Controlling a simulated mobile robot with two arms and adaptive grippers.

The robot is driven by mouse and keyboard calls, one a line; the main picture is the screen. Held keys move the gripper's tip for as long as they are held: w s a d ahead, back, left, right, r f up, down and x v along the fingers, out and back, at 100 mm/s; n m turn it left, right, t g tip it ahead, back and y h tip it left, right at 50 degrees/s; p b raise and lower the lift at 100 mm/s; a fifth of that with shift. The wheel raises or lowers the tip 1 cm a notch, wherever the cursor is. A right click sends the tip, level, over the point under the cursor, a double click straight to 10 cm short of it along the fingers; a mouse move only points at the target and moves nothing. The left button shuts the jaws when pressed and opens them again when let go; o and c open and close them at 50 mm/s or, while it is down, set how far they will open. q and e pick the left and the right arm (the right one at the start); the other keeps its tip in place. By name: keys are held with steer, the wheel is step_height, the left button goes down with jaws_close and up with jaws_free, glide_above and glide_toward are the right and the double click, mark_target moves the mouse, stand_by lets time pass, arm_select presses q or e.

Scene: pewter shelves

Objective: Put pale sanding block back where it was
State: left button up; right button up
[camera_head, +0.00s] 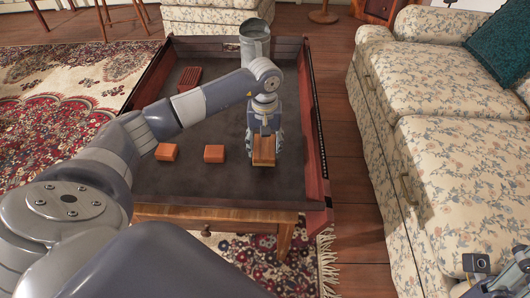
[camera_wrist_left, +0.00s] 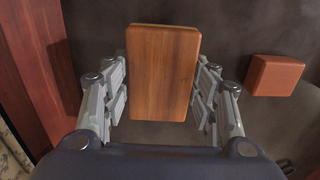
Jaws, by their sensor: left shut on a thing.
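The pale sanding block (camera_head: 264,151) is a tan-brown wooden block with visible grain. It also shows in the left wrist view (camera_wrist_left: 162,72), between the fingers. My left gripper (camera_head: 264,130) is shut on it, above the dark top of the table (camera_head: 316,158) near its front right. I cannot tell whether the block touches the tabletop. My right gripper (camera_head: 497,270) shows only in part at the lower right corner, away from the table, and its opening is unclear.
Two orange blocks, one (camera_head: 214,153) near the held block and one (camera_head: 166,152) further left, lie on the table. A red ribbed block (camera_head: 190,77) and a grey metal container (camera_head: 254,42) are further back. Raised red sides edge the table. A floral sofa (camera_head: 440,110) stands right.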

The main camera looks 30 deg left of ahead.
mark_target(265, 146)
arm_select(q)
steer(key=shift+f+b, duration=0.35)
steer(key=shift+f, duration=0.95)
steer(key=shift+f, duration=0.1)
steer(key=shift+f, duration=0.15)
steer(key=o, duration=1.1)
steer(key=shift+r, duration=0.2)
